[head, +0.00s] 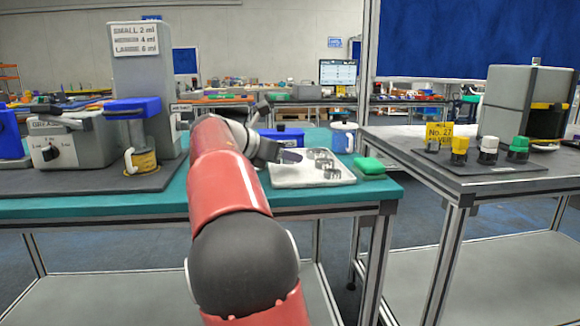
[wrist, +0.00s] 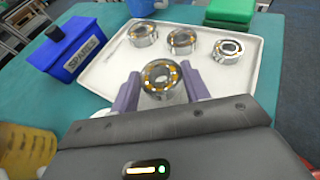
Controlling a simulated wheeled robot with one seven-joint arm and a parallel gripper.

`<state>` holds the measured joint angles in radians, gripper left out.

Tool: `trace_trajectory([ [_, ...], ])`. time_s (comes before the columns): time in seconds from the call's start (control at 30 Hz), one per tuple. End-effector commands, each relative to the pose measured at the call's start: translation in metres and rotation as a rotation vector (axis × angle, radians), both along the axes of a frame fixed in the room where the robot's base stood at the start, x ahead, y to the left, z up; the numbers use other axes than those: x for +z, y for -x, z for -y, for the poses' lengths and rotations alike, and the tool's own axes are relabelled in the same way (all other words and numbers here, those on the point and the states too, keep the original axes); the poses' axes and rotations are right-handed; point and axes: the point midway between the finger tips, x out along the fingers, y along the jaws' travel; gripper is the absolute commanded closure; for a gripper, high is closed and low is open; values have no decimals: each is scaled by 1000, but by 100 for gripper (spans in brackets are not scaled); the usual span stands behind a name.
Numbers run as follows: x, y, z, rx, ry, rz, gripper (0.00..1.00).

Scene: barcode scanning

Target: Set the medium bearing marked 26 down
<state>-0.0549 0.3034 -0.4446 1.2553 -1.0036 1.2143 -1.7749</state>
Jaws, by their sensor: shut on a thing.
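My gripper (wrist: 160,88) is shut on a silver ring bearing (wrist: 161,77) with orange-gold balls, gripped by its sides between the two purple fingers. No number can be read on it. The bearing shows in front of the near part of a white tray (wrist: 105,73); I cannot tell how high it is held. Three similar bearings stand in the tray: one at the left (wrist: 143,33), one in the middle (wrist: 182,41) and one at the right (wrist: 229,51). In the head view my gripper (head: 288,157) is at the left side of the tray (head: 312,181).
A blue SPARES box (wrist: 78,50) stands left of the tray. A green block (head: 369,165) lies right of it. A dispenser with a blue top (head: 132,108) stands on a dark mat at the left.

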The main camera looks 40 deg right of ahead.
Motion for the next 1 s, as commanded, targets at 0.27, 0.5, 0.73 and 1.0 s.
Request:
trace_trajectory([
  [0.27, -20, -6, 1, -1, 1, 2, 85],
  [0.5, -24, -6, 1, 0, 0, 1, 53],
  [0.73, -23, -6, 1, 0, 0, 1, 32],
  [1.0, -19, -6, 1, -1, 1, 2, 32],
])
